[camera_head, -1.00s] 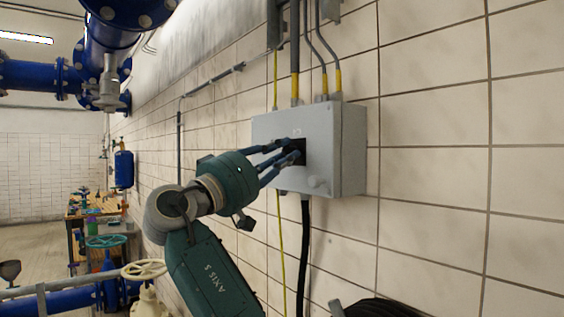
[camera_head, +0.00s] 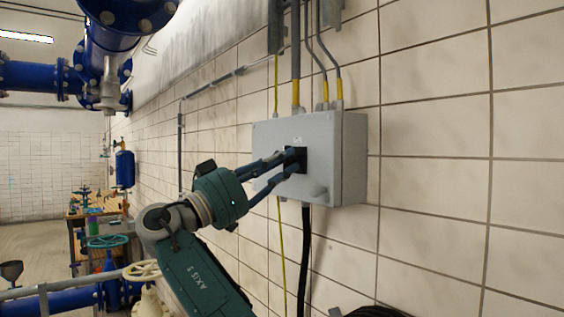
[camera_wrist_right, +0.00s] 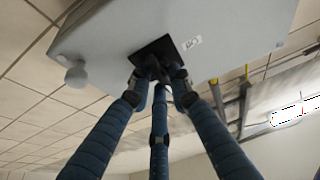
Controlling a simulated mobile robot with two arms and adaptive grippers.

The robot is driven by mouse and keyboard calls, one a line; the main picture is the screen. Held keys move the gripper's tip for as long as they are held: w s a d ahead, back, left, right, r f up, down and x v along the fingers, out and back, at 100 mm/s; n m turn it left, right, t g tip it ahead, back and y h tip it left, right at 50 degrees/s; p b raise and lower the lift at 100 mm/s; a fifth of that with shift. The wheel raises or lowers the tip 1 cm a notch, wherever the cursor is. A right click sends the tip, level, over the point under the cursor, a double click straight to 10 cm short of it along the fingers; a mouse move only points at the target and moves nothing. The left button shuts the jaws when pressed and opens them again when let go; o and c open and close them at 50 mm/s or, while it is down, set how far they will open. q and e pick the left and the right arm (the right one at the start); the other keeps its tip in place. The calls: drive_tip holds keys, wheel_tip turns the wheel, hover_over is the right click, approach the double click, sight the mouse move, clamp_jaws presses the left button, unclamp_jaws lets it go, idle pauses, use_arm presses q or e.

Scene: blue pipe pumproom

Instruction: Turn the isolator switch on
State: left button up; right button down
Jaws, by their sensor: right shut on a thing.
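The isolator switch is a grey wall box (camera_head: 339,158) with a black square switch plate (camera_head: 301,153) on its front. My right gripper (camera_head: 291,162) reaches it from the left, and its fingers are closed around the handle at the plate. In the right wrist view, the fingertips (camera_wrist_right: 158,74) meet in front of the black plate (camera_wrist_right: 165,47). They hide the handle, so its exact angle cannot be told. A small white label (camera_wrist_right: 191,42) sits beside the plate. My left gripper is not in view.
A rounded grey knob (camera_head: 318,193) sticks out low on the box. Cables with yellow ends (camera_head: 296,92) enter above, and a black cable (camera_head: 304,250) hangs below. The tiled wall (camera_head: 440,160) to the right is clear. Blue pipes (camera_head: 40,77) and a cream handwheel (camera_head: 142,271) are at left.

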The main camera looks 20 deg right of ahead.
drive_tip(key=shift+f+g, duration=0.15)
drive_tip(key=shift+g, duration=0.15)
drive_tip(key=c, duration=1.7)
unclamp_jaws()
drive_tip(key=shift+o, duration=0.2)
drive_tip(key=shift+d, duration=0.1)
drive_tip(key=v, duration=1.1)
drive_tip(key=shift+s+a+f, duration=0.2)
drive_tip(key=shift+a, duration=0.1)
drive_tip(key=shift+a, duration=0.15)
